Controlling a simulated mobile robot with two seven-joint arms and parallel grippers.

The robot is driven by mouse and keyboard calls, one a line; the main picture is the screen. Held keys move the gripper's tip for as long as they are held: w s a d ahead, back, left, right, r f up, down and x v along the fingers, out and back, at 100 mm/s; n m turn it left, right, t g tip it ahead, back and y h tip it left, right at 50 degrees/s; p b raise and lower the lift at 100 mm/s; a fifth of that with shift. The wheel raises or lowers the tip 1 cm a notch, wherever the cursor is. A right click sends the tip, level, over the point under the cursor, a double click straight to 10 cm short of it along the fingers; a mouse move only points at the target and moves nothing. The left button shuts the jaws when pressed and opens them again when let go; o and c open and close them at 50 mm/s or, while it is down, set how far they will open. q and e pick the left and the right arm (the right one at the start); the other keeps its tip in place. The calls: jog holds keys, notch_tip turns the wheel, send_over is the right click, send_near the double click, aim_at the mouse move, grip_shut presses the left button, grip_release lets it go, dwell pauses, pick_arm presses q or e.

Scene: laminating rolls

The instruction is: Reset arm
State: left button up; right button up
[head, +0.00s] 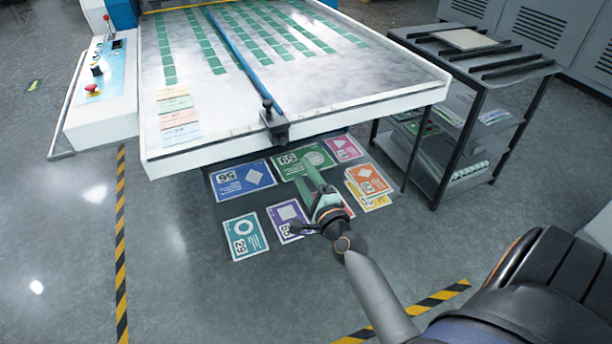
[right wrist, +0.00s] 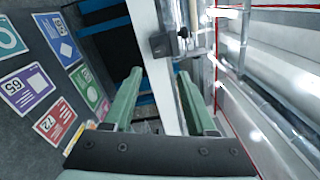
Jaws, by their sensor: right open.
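My right gripper (head: 312,180), with green fingers, reaches in from the lower right in the head view. It appears in front of the machine table's front edge, with several printed cards behind it in the picture. In the right wrist view its two green fingers (right wrist: 160,78) stand apart with nothing held between them. The white table edge and a dark clamp (right wrist: 168,44) show beyond the fingers. The gripper partly covers the green card (head: 290,165) and the purple card (head: 281,222) in the head view. My left gripper is not in view.
The white machine table (head: 330,112) carries rows of green pieces and a blue bar (head: 238,49). Cards lie on a dark mat below, including a blue card (head: 229,185) and teal card (head: 240,243). A black rack (head: 480,107) stands right.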

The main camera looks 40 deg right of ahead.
jog(key=shift+s+a, duration=0.1)
jog(key=shift+s, duration=0.2)
dwell(0.4)
jog(key=s+a+f+n+g+y+p, duration=0.3)
jog(key=s+a+n, duration=0.6)
jog(key=n, duration=0.4)
jog(key=s+a+f+n+g+y+p, duration=0.3)
jog(key=s+a+f+n+g+p, duration=0.2)
jog(key=s+a+n, duration=0.4)
jog(key=s+f+n+p, duration=0.1)
jog(key=s+f+n, duration=0.1)
jog(key=s+n, duration=0.1)
jog(key=shift+s+a+f+n+y, duration=0.25)
jog(key=shift+a+n+y, duration=0.15)
jog(key=shift+n, duration=0.4)
jog(key=shift+w, duration=0.1)
